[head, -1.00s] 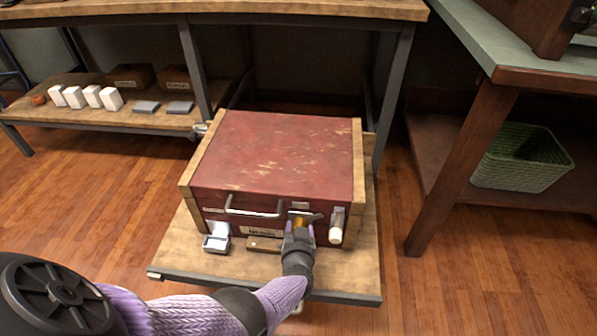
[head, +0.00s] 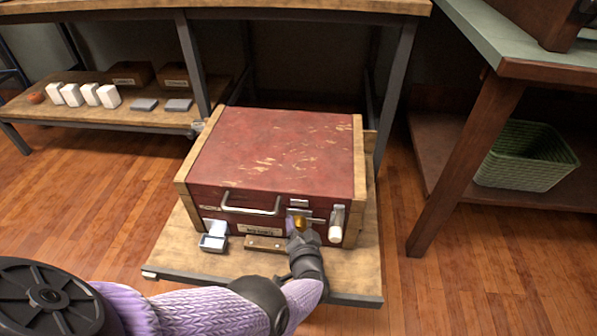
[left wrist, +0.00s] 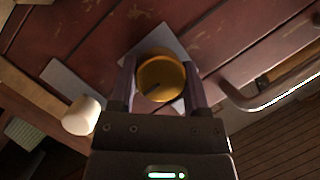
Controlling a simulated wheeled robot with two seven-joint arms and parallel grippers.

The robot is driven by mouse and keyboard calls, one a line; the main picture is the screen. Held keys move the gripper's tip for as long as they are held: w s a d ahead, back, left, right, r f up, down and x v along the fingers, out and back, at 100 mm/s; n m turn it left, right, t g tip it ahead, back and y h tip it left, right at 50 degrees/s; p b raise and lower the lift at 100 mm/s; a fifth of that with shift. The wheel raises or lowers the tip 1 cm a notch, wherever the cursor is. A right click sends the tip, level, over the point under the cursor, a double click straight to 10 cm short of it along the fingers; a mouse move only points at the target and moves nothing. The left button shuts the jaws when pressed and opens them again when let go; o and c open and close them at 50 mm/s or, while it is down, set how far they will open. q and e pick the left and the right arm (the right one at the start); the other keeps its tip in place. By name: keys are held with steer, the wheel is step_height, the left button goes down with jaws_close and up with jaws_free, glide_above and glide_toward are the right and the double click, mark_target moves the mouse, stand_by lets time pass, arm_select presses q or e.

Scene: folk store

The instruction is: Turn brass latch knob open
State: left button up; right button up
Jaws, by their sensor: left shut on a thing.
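The brass latch knob (left wrist: 162,78) sits on a pale metal plate on the front of the red wooden case (head: 275,155). In the left wrist view, the fingers of my left gripper (left wrist: 163,88) stand on both sides of the knob and are shut on it. The plate and case look rotated in that view. In the head view, the knob (head: 300,222) shows just above my left gripper (head: 299,234), partly hidden by it. My right gripper is in neither view.
The case has a metal handle (head: 250,210) left of the knob and a white cylinder (head: 336,233) to the right. It stands on a wooden board (head: 180,258), with a small grey and white item (head: 214,241) in front. A green basket (head: 525,157) sits at right.

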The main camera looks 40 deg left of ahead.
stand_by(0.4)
arm_select(q)
steer(key=o, duration=1.3)
steer(key=shift+d+r, duration=0.1)
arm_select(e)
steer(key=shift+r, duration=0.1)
arm_select(q)
steer(key=p+v, duration=0.4)
steer(key=v, duration=0.5)
steer(key=shift+s+d+p, duration=0.3)
steer(key=shift+p, duration=0.05)
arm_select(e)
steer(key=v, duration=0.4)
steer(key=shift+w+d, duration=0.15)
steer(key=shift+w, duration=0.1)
